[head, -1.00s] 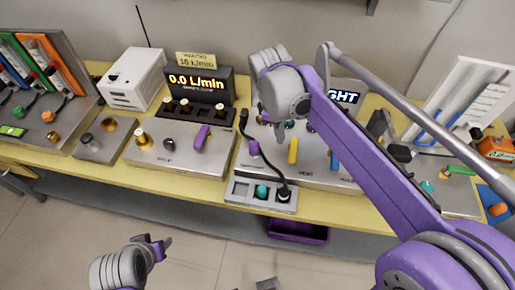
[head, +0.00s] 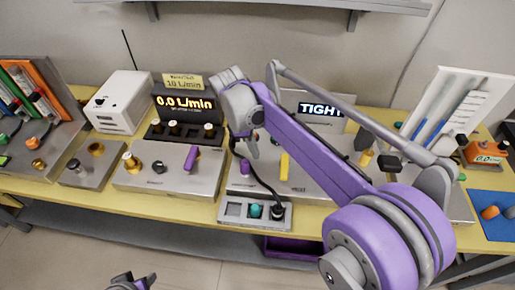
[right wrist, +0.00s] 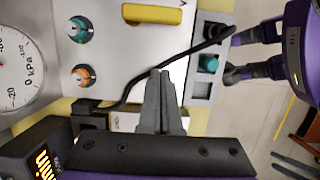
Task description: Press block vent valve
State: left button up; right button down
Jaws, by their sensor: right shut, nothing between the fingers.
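The metal block (head: 312,180) stands on the bench below a display reading TIGHT (head: 321,109). My right gripper (head: 251,150) points down over the block's left part, left of the yellow lever. Its fingers are shut and empty in the right wrist view (right wrist: 160,74), apart from the lever. My left gripper (head: 150,278) is low and cut off by the bottom edge.
A grey tray (head: 232,210) with a teal plug (head: 255,211) and a black cable sits in front of the block. A flow panel (head: 174,165) with a purple lever stands to the left. A round gauge (right wrist: 18,62), teal knob (right wrist: 80,29) and orange knob (right wrist: 82,75) show in the wrist view.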

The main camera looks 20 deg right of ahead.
jog(key=x, duration=0.6)
jog(key=d, duration=0.1)
jog(key=s+d, duration=0.1)
jog(key=shift+s+d+f, duration=0.35)
jog(key=shift+d, duration=0.05)
jog(key=shift+s+d, duration=0.3)
jog(key=shift+d, duration=0.15)
